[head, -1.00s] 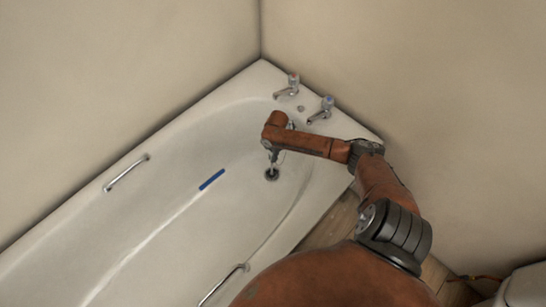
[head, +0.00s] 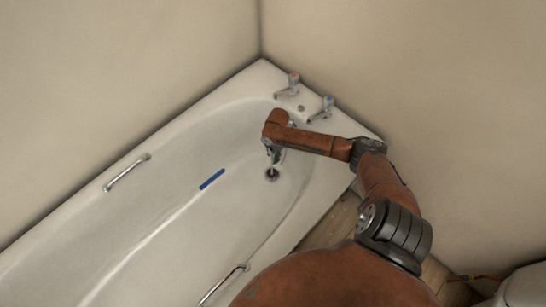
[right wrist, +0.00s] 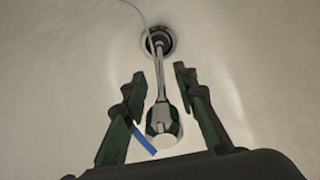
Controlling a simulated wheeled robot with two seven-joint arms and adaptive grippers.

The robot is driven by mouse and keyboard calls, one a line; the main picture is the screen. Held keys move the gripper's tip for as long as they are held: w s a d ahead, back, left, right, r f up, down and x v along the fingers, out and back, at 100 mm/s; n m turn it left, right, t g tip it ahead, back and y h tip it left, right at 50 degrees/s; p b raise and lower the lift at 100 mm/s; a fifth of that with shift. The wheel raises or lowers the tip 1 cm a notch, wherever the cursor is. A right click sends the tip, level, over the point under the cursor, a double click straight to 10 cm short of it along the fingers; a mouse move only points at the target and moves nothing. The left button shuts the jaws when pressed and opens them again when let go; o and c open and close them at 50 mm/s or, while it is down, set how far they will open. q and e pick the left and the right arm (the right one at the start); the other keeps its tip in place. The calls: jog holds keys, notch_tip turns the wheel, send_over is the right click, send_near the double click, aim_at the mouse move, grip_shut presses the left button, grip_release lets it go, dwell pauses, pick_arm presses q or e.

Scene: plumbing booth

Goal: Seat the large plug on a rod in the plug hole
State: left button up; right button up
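The plug on a rod (right wrist: 160,78) shows in the right wrist view as a chrome rod with a thick rounded handle end (right wrist: 162,125) close to the camera. Its far end is at the dark-ringed plug hole (right wrist: 172,47); I cannot tell how deep the plug sits. The plug hole (head: 272,175) also shows in the head view on the bath floor. My right gripper (right wrist: 159,73) is open, with one finger on each side of the rod and a gap on both sides. In the head view my right gripper (head: 275,156) is just above the hole. My left gripper is not in view.
The white bath (head: 130,225) has a red-marked tap (head: 288,86) and a blue-marked tap (head: 322,109) on its far rim. Grab handles (head: 127,173) are on both sides. A blue strip (head: 211,179) lies in the bath, left of the hole. Walls enclose the corner.

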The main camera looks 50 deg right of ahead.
notch_tip(320, 180, up, 11)
jog(key=shift+s+d, duration=0.15)
jog(key=shift+d, duration=0.25)
jog(key=shift+f, duration=0.1)
